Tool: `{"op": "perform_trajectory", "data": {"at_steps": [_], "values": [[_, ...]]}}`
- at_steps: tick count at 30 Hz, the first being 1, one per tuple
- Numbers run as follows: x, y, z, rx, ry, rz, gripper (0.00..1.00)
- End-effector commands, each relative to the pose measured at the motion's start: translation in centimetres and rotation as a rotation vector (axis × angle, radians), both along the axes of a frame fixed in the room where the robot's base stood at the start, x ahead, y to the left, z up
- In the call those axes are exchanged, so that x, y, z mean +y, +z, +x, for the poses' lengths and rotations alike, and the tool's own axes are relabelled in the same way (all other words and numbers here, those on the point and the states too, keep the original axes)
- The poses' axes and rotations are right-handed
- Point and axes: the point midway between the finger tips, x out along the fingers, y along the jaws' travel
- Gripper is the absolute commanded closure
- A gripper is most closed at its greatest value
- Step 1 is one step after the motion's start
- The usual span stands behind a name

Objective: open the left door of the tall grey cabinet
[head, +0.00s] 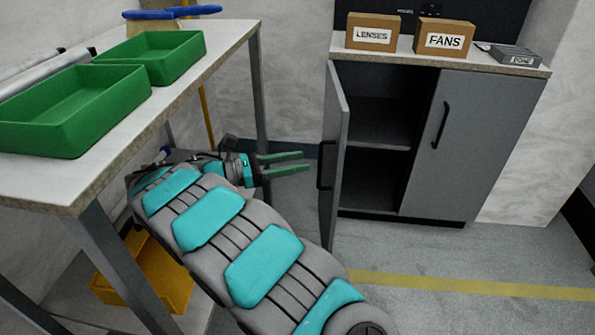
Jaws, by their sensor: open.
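The grey cabinet (473,148) stands against the back wall under a pale top. Its left door (340,125) is swung well out from the front, showing a dark inside with a shelf (378,124). A dark handle (325,164) shows on the left door's outer face. The right door is closed, with a black vertical handle (441,125). My gripper (305,162) has green fingers, open and empty. It points right, just left of the open door's handle, and appears apart from it.
A workbench (100,175) with green trays (150,55) stands at left, close to my arm. A yellow bin (160,270) sits below it. Boxes marked LENSES (372,32) and FANS (444,38) rest on the cabinet top. The floor (420,255) in front is clear.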

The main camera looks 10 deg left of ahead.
Motion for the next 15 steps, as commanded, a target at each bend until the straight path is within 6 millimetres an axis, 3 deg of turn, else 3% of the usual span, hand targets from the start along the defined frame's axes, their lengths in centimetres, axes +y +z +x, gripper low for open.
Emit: {"op": "perform_trajectory", "data": {"at_steps": [7, 15], "values": [[-1.3, 0.2, -2.2, 0.001, -0.001, 0.000, 0.55], [-1.6, 0.3, -2.8, 0.000, -0.001, 0.000, 0.55]]}}
